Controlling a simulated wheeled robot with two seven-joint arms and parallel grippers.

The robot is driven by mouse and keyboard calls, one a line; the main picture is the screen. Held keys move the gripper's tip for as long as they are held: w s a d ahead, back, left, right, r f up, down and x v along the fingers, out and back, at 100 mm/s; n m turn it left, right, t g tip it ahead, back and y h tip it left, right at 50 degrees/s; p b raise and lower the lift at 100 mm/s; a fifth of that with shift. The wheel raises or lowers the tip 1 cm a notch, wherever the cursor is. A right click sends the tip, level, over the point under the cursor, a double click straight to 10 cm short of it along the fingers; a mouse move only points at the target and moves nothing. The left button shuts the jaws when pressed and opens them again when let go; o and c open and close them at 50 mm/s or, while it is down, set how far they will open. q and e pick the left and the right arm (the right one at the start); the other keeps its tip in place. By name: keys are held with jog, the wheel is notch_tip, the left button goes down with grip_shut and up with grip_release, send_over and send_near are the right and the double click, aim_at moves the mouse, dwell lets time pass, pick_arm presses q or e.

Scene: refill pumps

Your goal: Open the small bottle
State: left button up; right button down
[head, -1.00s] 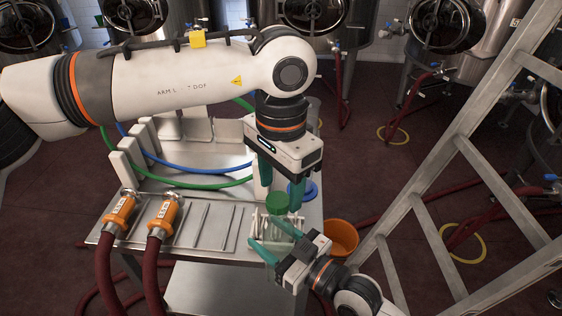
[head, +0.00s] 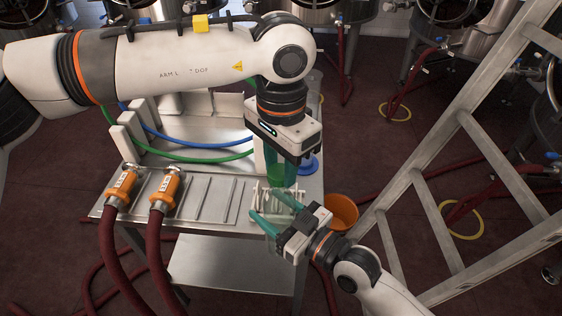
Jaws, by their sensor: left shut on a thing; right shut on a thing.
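The small bottle (head: 278,201) has a clear body and a green cap (head: 277,174). It is upright at the right front end of the steel table, partly hidden by my grippers. My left gripper (head: 279,168) points down from above and is shut on the green cap. My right gripper (head: 271,216) comes in from the lower right, its teal fingers shut on the clear body below the cap. The cap appears to sit on the bottle; its lower edge is hard to make out.
A steel table (head: 215,230) carries two orange hose couplings (head: 168,189) at left and a blue dish (head: 308,166) behind the bottle. An orange bucket (head: 341,211) stands right of the table. A ladder (head: 470,150) fills the right side.

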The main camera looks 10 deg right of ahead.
pick_arm(q)
jog(key=n, duration=0.6)
jog(key=shift+s+d, duration=0.2)
jog(key=n, duration=0.4)
jog(key=shift+w, duration=0.1)
jog(key=n, duration=1)
jog(key=shift+w+a+r, duration=0.1)
jog(key=shift+w+a, duration=0.05)
jog(key=n, duration=0.4)
jog(key=shift+a, duration=0.1)
jog(key=n, duration=0.4)
jog(key=shift+w+a, duration=0.1)
jog(key=n, duration=0.6)
jog(key=shift+a+r, duration=0.1)
jog(key=shift+a, duration=0.05)
jog(key=n, duration=0.8)
jog(key=shift+a, duration=0.1)
jog(key=n, duration=1.2)
jog(key=shift+s, duration=0.35)
jog(key=shift+r, duration=0.1)
